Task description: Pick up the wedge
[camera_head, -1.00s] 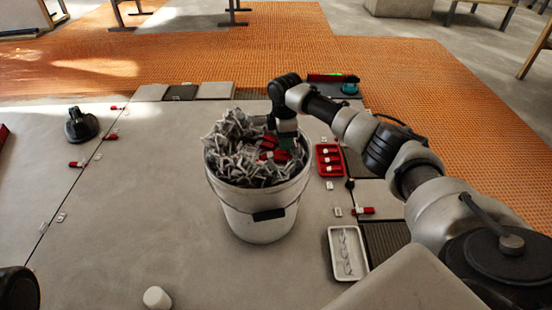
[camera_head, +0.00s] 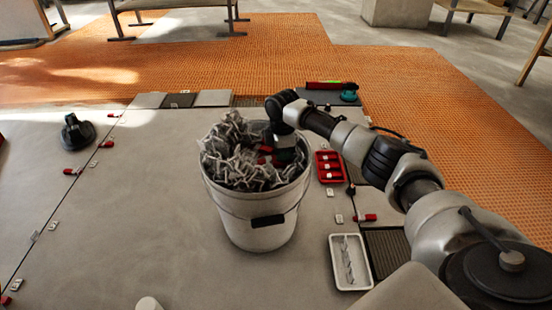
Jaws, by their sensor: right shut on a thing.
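My right gripper (camera_head: 286,148) reaches down into the white bucket (camera_head: 248,222) from the right and is shut on a red wedge, among the grey clips near the back right of the rim. Its fingertips are dark and partly hidden, so the grip itself is hard to see. A red wedge (camera_head: 266,159) shows beside the gripper in the bucket. More red wedges (camera_head: 368,217) lie along the tile joints on the floor. My left gripper is not in view.
Grey levelling clips (camera_head: 237,152) heap above the bucket rim. A red tray (camera_head: 329,167) and a white tray (camera_head: 349,262) stand to its right. A black suction cup (camera_head: 77,131) rests at the left. The tile floor (camera_head: 140,215) left of the bucket is mostly clear.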

